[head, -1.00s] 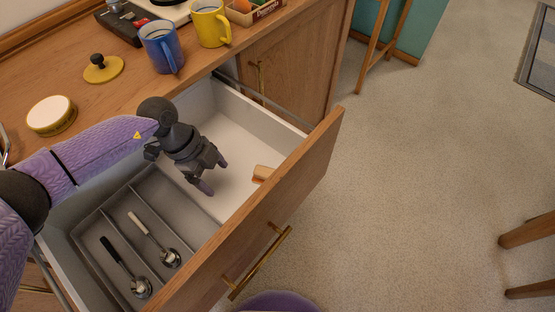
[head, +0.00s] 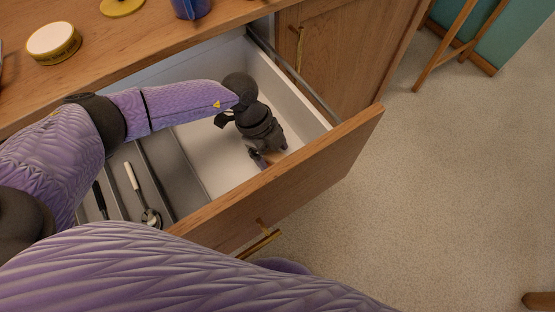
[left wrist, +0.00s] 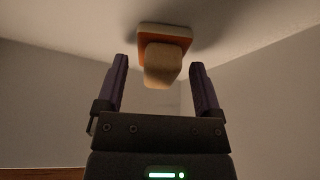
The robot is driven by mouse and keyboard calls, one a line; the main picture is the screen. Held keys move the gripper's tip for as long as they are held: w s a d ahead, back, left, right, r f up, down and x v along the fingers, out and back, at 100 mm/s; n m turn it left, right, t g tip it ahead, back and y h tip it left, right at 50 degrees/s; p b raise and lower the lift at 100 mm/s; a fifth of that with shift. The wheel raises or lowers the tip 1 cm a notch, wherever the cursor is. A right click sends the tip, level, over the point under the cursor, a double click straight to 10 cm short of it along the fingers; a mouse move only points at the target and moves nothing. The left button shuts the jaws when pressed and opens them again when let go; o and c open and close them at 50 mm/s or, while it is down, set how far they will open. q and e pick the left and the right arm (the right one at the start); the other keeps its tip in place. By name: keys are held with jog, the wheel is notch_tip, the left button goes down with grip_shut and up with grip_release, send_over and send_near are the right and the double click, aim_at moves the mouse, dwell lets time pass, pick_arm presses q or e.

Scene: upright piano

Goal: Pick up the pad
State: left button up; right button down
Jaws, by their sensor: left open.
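The pad (left wrist: 178,34) shows in the left wrist view as a small block with a cream base, an orange band and a cream grip part. It lies on the drawer floor, and in the head view my gripper mostly hides it. My left gripper (head: 268,158) is inside the open drawer (head: 205,160), pointing down. Its fingers are open and empty. In the left wrist view the pad's grip part is between and slightly past the fingertips, with a gap on each side. My right gripper is not in view.
A grey cutlery tray (head: 167,165) with a spoon (head: 150,214) and a dark-handled utensil fills the drawer's left part. The wooden drawer front (head: 300,185) rises close beside my gripper. A round yellow tin (head: 53,43) and a blue mug (head: 190,8) stand on the counter.

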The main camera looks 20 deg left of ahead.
aim_at(273, 153)
pick_arm(q)
jog(key=shift+d+f, duration=0.1)
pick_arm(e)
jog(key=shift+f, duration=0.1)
pick_arm(q)
grip_shut()
dwell(0.3)
